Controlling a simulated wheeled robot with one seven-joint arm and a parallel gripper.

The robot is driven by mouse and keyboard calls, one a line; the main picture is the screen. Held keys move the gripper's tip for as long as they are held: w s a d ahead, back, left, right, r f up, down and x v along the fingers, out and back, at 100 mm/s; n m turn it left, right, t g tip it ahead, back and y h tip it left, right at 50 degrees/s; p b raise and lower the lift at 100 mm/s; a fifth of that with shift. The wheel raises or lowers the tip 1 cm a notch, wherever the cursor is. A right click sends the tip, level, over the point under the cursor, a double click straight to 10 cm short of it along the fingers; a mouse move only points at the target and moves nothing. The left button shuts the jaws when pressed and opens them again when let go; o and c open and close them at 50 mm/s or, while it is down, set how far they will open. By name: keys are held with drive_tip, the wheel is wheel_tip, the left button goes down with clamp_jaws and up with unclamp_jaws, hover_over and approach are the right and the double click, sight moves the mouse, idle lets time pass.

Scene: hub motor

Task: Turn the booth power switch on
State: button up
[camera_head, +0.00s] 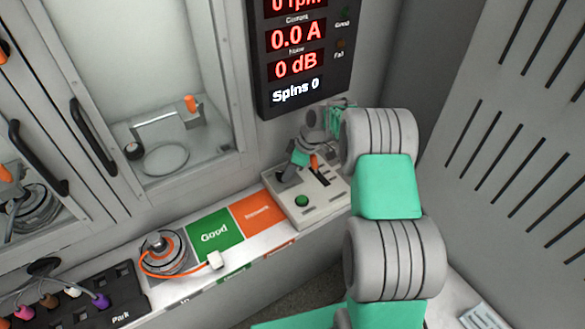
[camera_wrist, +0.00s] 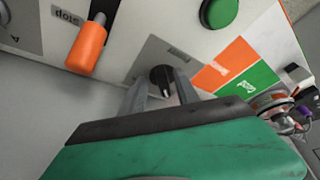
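The booth power switch seems to be the small black rotary knob (camera_wrist: 161,76) on a grey plate of the control box, its pale mark toward the bottom of the wrist view. My gripper (camera_wrist: 160,92) has its two grey fingers apart, one on each side of the knob in that view; whether they touch it I cannot tell. The box also bears an orange lever (camera_wrist: 88,47) and a green button (camera_wrist: 219,12).
Left of the box lie an orange pad (camera_head: 257,212) and a green "Good" pad (camera_head: 213,233). A hub motor (camera_head: 163,252) with an orange cable stands beyond them. A display (camera_head: 297,65) reading 0.0 A and 0 dB hangs above. A slotted wall (camera_head: 510,150) bounds the right.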

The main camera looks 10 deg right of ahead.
drive_tip(key=shift+a, duration=0.1)
drive_tip(key=shift+c, duration=0.4)
clamp_jaws()
drive_tip(key=shift+r, duration=0.1)
